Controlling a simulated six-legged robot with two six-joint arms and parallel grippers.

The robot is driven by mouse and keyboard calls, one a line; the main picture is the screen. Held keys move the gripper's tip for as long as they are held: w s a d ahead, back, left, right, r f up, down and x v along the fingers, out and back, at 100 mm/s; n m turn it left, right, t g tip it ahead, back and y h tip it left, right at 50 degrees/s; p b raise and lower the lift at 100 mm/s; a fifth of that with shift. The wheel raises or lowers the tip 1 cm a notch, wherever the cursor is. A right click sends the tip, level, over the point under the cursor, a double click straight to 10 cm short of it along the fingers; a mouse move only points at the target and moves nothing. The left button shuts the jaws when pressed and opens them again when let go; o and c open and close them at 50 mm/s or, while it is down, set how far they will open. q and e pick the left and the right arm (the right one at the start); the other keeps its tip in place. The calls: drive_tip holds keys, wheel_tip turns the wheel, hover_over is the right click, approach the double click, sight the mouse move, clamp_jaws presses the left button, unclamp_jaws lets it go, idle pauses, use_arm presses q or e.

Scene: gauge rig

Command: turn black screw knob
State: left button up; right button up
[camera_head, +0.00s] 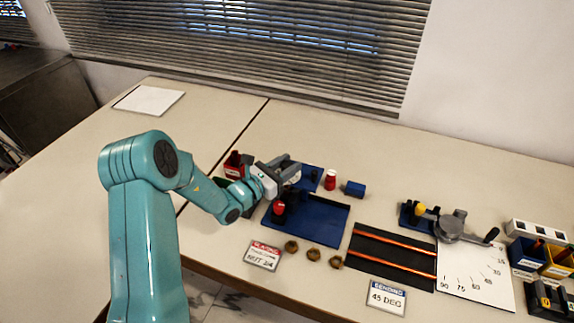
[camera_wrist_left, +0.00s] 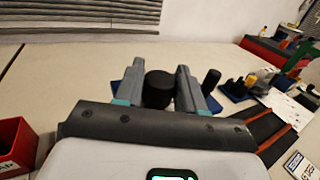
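The black screw knob (camera_wrist_left: 158,90) shows in the left wrist view as a round, dark cap between the two fingers of my left gripper (camera_wrist_left: 160,75). The fingers stand on either side of it, apart, with what looks like a thin gap to the knob. In the head view my left gripper (camera_head: 283,168) reaches in from the left over the blue fixture at mid-table. It hides the knob there. My right gripper is in neither view.
A blue base plate (camera_head: 325,222) with a red-topped post (camera_head: 279,208) lies just in front of my gripper. A red bottle (camera_head: 330,180) and a blue block (camera_head: 354,188) stand to its right. Brass nuts (camera_head: 313,254) lie near the front edge. A red bin (camera_head: 234,162) is behind left.

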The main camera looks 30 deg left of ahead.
use_arm(q)
drive_tip(key=shift+c, duration=0.3)
drive_tip(key=shift+f+h, duration=0.1)
drive_tip(key=shift+h, duration=0.2)
drive_tip(key=shift+m+h+b, duration=0.45)
drive_tip(key=shift+m+h, duration=0.15)
drive_tip(key=shift+m, duration=0.1)
drive_tip(key=m+g+h+b, duration=0.1)
drive_tip(key=h, duration=0.1)
drive_tip(key=m+g+h+b, duration=0.1)
drive_tip(key=m+h, duration=0.1)
drive_tip(key=shift+f+g, duration=0.1)
drive_tip(key=shift+g, duration=0.2)
drive_tip(key=m+g+h+b, duration=0.2)
drive_tip(key=m+g+h, duration=0.3)
drive_tip(key=shift+g+h, duration=0.4)
drive_tip(key=shift+m+g+h+b, duration=0.55)
drive_tip(key=shift+m+g, duration=0.35)
drive_tip(key=shift+g, duration=0.3)
drive_tip(key=shift+g+h, duration=0.25)
drive_tip(key=shift+g, duration=0.05)
